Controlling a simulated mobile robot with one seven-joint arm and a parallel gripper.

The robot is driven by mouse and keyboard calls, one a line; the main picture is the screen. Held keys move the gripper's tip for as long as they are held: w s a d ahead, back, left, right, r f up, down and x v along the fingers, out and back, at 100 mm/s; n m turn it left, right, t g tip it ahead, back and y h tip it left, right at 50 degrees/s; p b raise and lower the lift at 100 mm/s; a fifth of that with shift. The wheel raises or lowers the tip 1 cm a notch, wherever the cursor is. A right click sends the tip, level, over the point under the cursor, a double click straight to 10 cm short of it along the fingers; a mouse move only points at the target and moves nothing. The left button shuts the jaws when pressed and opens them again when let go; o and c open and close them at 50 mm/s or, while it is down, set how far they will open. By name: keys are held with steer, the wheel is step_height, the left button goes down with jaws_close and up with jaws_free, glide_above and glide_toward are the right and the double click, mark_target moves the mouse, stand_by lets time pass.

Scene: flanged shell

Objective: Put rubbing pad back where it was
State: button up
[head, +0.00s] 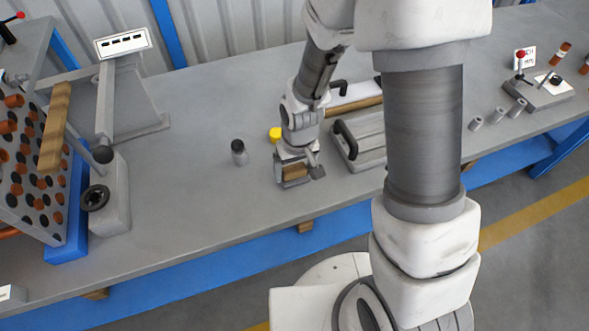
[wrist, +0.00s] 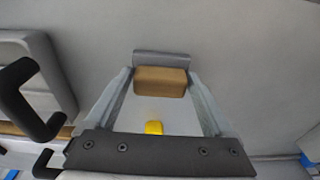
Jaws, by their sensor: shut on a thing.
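The rubbing pad, a small tan block with a grey strip along one side, is between my gripper's fingertips. It shows in the wrist view (wrist: 160,87) and, partly covered by the gripper, in the head view (head: 296,170). My gripper (head: 294,176) is shut on it, with one finger on each side in the wrist view. The gripper is near the front edge of the grey bench (head: 200,215). I cannot tell whether the pad touches the bench top. No marked place for the pad is clear in these views.
A grey fixture with black handles (head: 362,145) stands close right of my gripper. A dark-capped grey cylinder (head: 239,154) stands to its left; a yellow round thing (head: 275,134) is just behind. A pegged rack (head: 32,170) is at far left. Bench between is clear.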

steer(key=shift+f, duration=0.15)
steer(key=shift+f, duration=0.15)
steer(key=o, duration=1)
steer(key=shift+o, duration=0.2)
step_height(320, 180, up, 12)
steer(key=s+r+p, duration=0.1)
steer(key=p, duration=0.2)
step_height(320, 180, up, 10)
steer(key=r+m+t, duration=0.1)
steer(key=t, duration=0.1)
glide_above(298, 180)
steer(key=s+d, duration=0.3)
steer(key=d, duration=0.2)
steer(key=s+d+r+m+t, duration=0.2)
steer(key=s+d+r, duration=0.3)
steer(key=s+r, duration=0.3)
steer(key=shift+h, duration=0.3)
